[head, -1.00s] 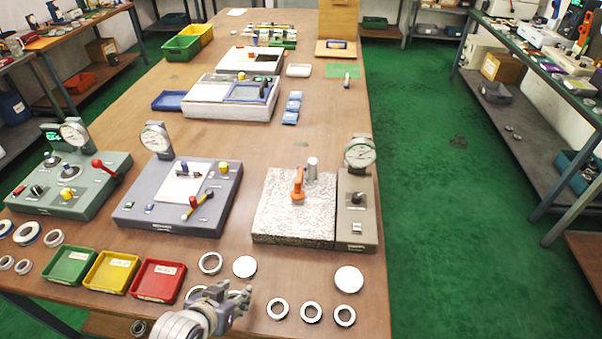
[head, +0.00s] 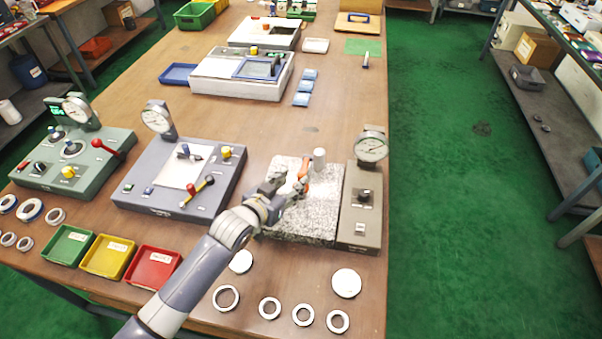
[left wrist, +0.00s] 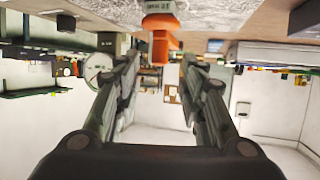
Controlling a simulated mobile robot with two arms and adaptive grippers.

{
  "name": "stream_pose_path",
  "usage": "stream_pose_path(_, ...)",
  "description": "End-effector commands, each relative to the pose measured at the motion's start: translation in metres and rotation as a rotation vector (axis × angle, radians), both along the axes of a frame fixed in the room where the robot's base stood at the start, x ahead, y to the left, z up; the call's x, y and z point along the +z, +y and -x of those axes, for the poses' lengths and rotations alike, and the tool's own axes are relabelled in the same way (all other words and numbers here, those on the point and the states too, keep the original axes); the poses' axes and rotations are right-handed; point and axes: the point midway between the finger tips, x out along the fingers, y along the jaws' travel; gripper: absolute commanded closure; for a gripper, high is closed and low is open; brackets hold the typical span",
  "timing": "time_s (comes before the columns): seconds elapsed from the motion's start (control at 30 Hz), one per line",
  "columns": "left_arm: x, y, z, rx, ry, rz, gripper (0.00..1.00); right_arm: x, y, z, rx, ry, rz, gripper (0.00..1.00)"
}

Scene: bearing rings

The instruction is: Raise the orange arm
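The orange arm (head: 304,168) stands on the speckled granite block (head: 300,227), in front of a pale grey post (head: 319,158). My left gripper (head: 287,184) is over the block, close to the orange arm, and covers its lower part in the head view. In the left wrist view, which is upside down, the fingers of my left gripper (left wrist: 161,62) are open. The orange arm (left wrist: 162,42) shows between and just beyond the fingertips; I cannot tell whether they touch it. My right gripper is not in view.
A grey unit with a dial gauge (head: 371,148) and a black knob stands right of the block. A grey-blue console (head: 150,197) stands left. Loose rings (head: 270,308) and a pale disc (head: 346,283) lie in front. A red tray (head: 152,268) is at the front left.

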Motion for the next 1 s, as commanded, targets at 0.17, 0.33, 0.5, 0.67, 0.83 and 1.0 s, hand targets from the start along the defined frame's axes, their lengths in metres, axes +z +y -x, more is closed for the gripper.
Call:
stream_pose_path(0.17, -0.009, -0.012, -0.021, 0.000, 0.000, 0.001, 0.63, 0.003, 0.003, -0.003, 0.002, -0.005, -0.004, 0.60)
stream_pose_path(0.33, -0.017, -0.021, -0.036, 0.000, 0.001, 0.000, 0.63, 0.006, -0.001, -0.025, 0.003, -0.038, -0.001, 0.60)
stream_pose_path(0.5, -0.022, -0.026, -0.046, -0.001, 0.002, 0.001, 0.63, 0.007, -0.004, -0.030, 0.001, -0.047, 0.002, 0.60)
stream_pose_path(0.67, -0.023, -0.028, -0.050, -0.001, 0.000, 0.000, 0.63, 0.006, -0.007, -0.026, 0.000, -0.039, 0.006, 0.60)
stream_pose_path(0.83, -0.024, -0.029, -0.050, -0.001, 0.000, 0.000, 0.63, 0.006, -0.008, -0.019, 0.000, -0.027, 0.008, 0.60)
stream_pose_path(1.0, -0.024, -0.028, -0.050, 0.000, 0.000, 0.000, 0.78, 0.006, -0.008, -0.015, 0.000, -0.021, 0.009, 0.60)
